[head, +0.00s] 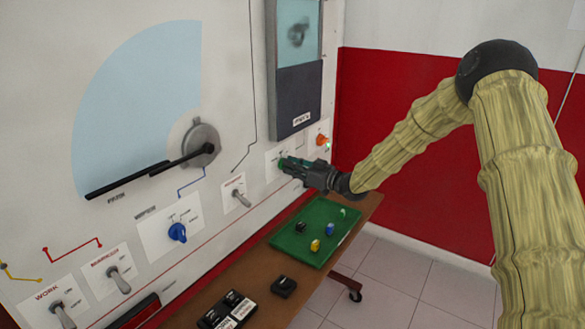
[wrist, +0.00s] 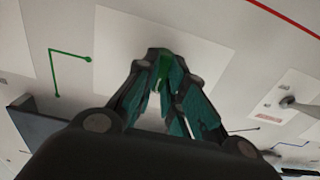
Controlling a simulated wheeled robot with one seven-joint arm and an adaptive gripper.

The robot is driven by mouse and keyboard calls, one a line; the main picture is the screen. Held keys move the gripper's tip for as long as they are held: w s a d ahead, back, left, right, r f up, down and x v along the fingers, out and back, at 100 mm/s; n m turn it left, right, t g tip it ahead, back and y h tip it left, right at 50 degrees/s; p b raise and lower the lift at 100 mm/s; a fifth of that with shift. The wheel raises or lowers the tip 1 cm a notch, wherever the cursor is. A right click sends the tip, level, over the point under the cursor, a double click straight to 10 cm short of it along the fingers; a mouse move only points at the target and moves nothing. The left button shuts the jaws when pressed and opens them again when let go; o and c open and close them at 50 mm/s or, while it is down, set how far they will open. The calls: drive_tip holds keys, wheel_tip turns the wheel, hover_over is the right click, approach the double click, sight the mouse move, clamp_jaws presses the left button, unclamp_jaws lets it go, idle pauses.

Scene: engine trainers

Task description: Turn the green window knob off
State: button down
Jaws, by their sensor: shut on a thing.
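The green knob (wrist: 164,72) sits on a white label plate on the panel, mostly hidden between my fingers in the wrist view. My gripper (wrist: 162,80) is closed around it, with one teal-padded finger on each side. In the head view my gripper (head: 286,164) reaches the panel from the right, and its fingertips cover most of the knob. The knob's pointing direction cannot be read in either view.
An orange knob (head: 322,139) is close to the right of my gripper. A toggle switch (head: 242,198) and a blue knob (head: 178,232) are to the left. A dark window box (head: 297,100) is above. A green mat (head: 283,241) with small objects lies on the table below.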

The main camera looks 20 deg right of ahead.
drive_tip(key=shift+d+f, duration=0.1)
drive_tip(key=c, duration=1.5)
unclamp_jaws()
drive_tip(key=v, duration=1.2)
